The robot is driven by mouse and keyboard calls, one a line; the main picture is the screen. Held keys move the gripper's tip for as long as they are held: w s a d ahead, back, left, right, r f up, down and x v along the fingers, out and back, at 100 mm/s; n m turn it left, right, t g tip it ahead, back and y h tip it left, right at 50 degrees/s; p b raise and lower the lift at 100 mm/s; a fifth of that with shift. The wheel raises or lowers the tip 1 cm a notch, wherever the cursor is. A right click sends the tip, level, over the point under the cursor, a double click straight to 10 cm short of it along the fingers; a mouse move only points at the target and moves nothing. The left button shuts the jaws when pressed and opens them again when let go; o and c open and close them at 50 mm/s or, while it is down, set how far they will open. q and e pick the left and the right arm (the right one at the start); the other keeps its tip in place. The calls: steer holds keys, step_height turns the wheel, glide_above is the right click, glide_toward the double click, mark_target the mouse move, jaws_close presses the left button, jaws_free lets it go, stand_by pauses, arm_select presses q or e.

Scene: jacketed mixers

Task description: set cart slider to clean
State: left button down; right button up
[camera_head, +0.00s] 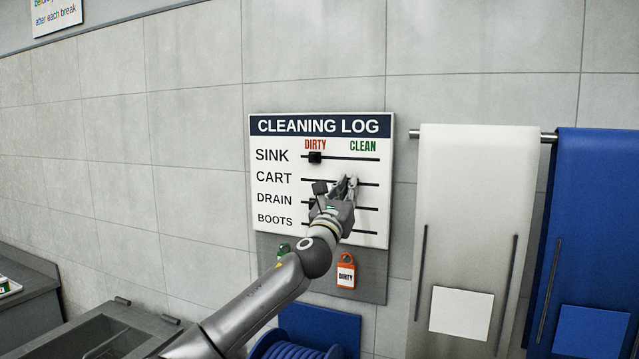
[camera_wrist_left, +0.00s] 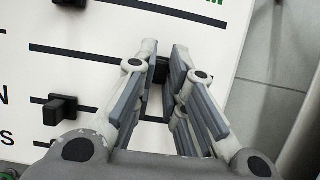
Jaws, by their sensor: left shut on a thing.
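The CLEANING LOG board (camera_head: 270,238) hangs on the wall, with DIRTY at the left and CLEAN at the right above its slider tracks. My left gripper (camera_head: 347,180) is at the CART track, right of its middle. In the left wrist view, the gripper (camera_wrist_left: 163,62) is shut on the black cart slider (camera_wrist_left: 161,72), which shows between the fingers. Some CART track shows to the right of the gripper in the head view. The fingers hide most of the slider. My right gripper is not in view.
The sink slider (camera_head: 315,157) is at the DIRTY end. The drain slider (camera_wrist_left: 62,108) is at the left of its track. An orange DIRTY tag (camera_head: 346,272) hangs below the board. White (camera_head: 475,210) and blue (camera_head: 597,215) hanging items are at the right.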

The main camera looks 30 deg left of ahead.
mark_target(365, 180)
arm_select(q)
steer(key=d, duration=0.2)
steer(key=shift+d, duration=0.4)
steer(key=shift+w+a, duration=0.1)
steer(key=c, duration=1.5)
jaws_free()
steer(key=shift+d, duration=0.25)
steer(key=shift+a, duration=0.1)
steer(key=shift+f, duration=0.1)
steer(key=v, duration=1.2)
